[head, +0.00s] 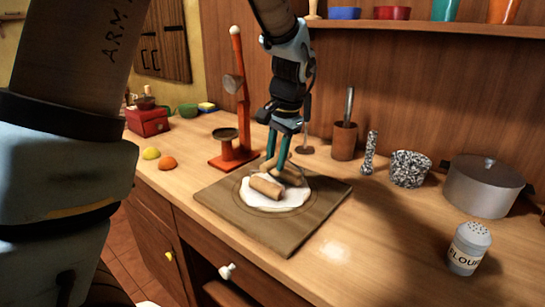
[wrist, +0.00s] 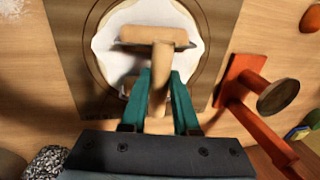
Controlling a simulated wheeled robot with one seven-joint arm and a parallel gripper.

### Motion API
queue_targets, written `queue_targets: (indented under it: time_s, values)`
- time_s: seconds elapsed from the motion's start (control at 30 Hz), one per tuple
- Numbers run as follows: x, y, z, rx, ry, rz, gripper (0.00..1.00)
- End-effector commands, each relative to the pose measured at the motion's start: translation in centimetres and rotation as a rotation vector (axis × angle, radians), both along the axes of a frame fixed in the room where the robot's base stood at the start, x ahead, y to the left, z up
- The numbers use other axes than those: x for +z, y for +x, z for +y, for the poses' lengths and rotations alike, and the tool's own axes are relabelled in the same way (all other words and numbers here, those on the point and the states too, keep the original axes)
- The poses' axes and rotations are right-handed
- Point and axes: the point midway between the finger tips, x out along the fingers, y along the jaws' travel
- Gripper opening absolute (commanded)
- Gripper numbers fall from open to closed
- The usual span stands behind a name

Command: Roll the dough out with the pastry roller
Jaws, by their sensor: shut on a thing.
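The dough (head: 290,201) is a flat, white, uneven round on the wooden board (head: 222,203). In the wrist view the dough (wrist: 108,48) lies inside a ring marked on the board (wrist: 226,25). The pastry roller (head: 265,187) is wooden, with its larger cylinder over the dough. In the wrist view the roller (wrist: 153,35) forms a T with its handle, and a shadow lies below it. My gripper (head: 276,160) has its teal fingers on both sides of the handle and is shut on it. The fingers also show in the wrist view (wrist: 158,82). Whether the roller touches the dough is unclear.
A wooden pot (head: 344,141), a speckled pestle (head: 369,153), a speckled mortar (head: 408,169), a lidded metal pot (head: 484,186) and a flour shaker (head: 467,249) stand to the right.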

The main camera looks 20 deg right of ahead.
Motion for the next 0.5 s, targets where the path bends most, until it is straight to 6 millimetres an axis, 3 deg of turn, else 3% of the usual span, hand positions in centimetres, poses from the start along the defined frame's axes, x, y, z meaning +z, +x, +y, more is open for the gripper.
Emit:
queue_targets:
  time_s: [0.3,0.5]
  values:
    - [-0.4,0.9,-1.8,0.000,0.010,0.009,0.00]
    - [-0.5,0.6,-1.3,0.001,0.010,0.010,0.00]
